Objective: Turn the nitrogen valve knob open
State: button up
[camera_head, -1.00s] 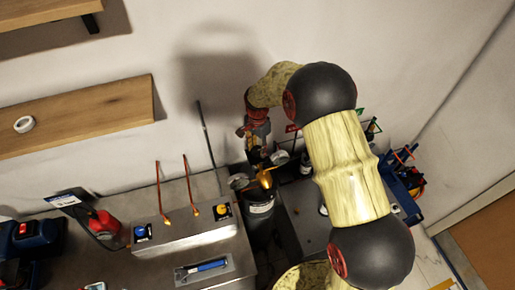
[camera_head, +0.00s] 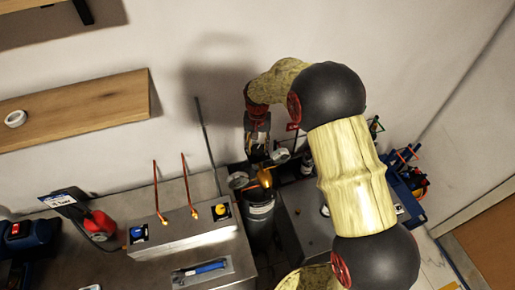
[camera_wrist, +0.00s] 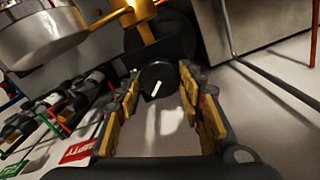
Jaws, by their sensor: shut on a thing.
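A round black knob with a white mark (camera_wrist: 158,82) sits between the fingertips of my gripper (camera_wrist: 158,88) in the wrist view. My gripper is shut on it, with one yellow-padded finger on each side. In the head view my gripper (camera_head: 257,145) points down just above a brass regulator (camera_head: 265,178) on a dark cylinder (camera_head: 260,212). The knob is hidden there by my gripper. Part of the brass fitting (camera_wrist: 140,18) shows behind the knob in the wrist view.
Round gauges (camera_head: 280,156) (camera_head: 238,180) flank the regulator closely. A metal bench (camera_head: 110,262) with a valve box (camera_head: 180,235) stands at left. A wooden shelf (camera_head: 75,112) is on the wall. Blue-handled items (camera_head: 402,175) stand at right.

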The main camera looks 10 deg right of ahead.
aim_at(257, 148)
jog(key=n+b, duration=0.1)
jog(key=n, duration=0.3)
jog(key=shift+n, duration=0.3)
jog(key=shift+n+b, duration=0.55)
jog(key=shift+n, duration=1.95)
jog(key=o, duration=1.2)
jog(key=shift+c, duration=0.2)
notch_tip(257, 148, up, 12)
